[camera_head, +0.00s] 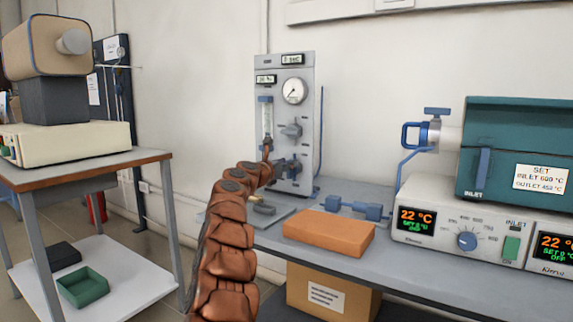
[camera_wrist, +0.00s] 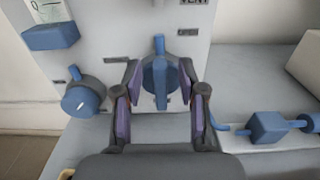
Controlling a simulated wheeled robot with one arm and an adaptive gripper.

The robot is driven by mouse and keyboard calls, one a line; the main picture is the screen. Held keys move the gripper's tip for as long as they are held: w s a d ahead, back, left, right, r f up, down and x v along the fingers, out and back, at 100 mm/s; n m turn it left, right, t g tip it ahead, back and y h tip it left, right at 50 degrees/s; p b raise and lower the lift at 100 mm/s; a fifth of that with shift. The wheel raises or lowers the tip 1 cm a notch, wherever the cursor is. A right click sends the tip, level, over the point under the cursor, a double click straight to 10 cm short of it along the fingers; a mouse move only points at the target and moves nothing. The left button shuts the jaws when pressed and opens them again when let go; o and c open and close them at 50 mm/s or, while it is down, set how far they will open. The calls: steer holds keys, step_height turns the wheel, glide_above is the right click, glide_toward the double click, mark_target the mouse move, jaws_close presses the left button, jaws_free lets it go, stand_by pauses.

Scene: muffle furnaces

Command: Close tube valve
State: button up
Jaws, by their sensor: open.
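In the wrist view, a round valve with a long blue handle (camera_wrist: 160,75) is on the grey panel. The handle stands upright, near a small label that seems to read OPEN. My gripper (camera_wrist: 161,82) is open, with one finger on each side of this valve. I cannot tell whether the fingers touch it. In the head view, my gripper (camera_head: 278,168) is at the lower part of the gas panel (camera_head: 307,115), partly hidden by my arm. Another blue-handled valve (camera_head: 437,112) sits at the left end of the teal tube furnace (camera_head: 520,125).
A second blue knob (camera_wrist: 82,98) is left of the gripper. A blue fitting (camera_wrist: 268,127) lies on the bench to the right. An orange-brown block (camera_head: 328,232) lies on the bench beside my arm. A cardboard box (camera_head: 330,292) is below the bench.

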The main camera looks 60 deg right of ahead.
steer(key=shift+c, duration=0.3)
jaws_close()
steer(key=shift+r+n+p, duration=0.1)
steer(key=shift+n+p, duration=0.2)
steer(key=shift+p, duration=0.25)
steer(key=shift+w+f+n+p, duration=0.45)
steer(key=shift+n+p, duration=2.45)
steer(key=shift+p, duration=0.15)
steer(key=shift+w+f+n+p, duration=0.4)
steer(key=shift+f+n+p, duration=0.1)
steer(key=shift+n+p, duration=2.5)
steer(key=shift+w+f+n+p, duration=0.45)
steer(key=shift+n+p, duration=2.35)
steer(key=shift+p, duration=0.35)
